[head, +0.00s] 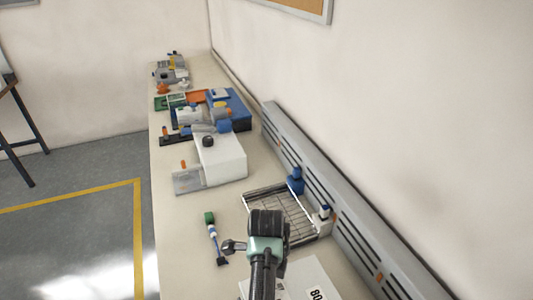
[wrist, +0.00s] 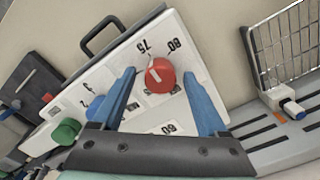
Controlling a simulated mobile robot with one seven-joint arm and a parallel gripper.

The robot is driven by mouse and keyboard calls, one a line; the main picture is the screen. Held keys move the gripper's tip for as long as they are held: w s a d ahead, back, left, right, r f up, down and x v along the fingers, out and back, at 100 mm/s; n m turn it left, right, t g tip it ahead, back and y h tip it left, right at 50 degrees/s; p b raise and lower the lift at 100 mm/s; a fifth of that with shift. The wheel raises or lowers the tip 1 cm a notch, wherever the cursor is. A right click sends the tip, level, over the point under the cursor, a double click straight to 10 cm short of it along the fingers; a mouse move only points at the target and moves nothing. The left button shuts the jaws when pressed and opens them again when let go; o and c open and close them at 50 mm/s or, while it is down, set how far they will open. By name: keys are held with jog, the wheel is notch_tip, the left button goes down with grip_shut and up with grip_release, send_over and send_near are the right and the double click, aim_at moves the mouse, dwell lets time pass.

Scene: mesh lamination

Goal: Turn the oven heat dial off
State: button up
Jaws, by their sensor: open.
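In the wrist view a round red dial (wrist: 160,75) with a short white line sits on a white panel (wrist: 190,45). The line slants to the upper left, roughly toward the printed 75; an 80 and a 60 are also printed around it. My gripper (wrist: 159,72) is open, one blue finger seen on each side of the dial. I cannot tell whether the fingertips reach down around it or stay above. A green knob (wrist: 66,131) is on the panel at the left. In the head view the white panel (head: 310,280) shows partly behind my arm; the dial is hidden.
A white box with a black knob (head: 218,160) stands farther back. A green-and-blue tool (head: 212,230) lies left of my arm.

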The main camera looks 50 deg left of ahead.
grip_shut()
dwell(0.3)
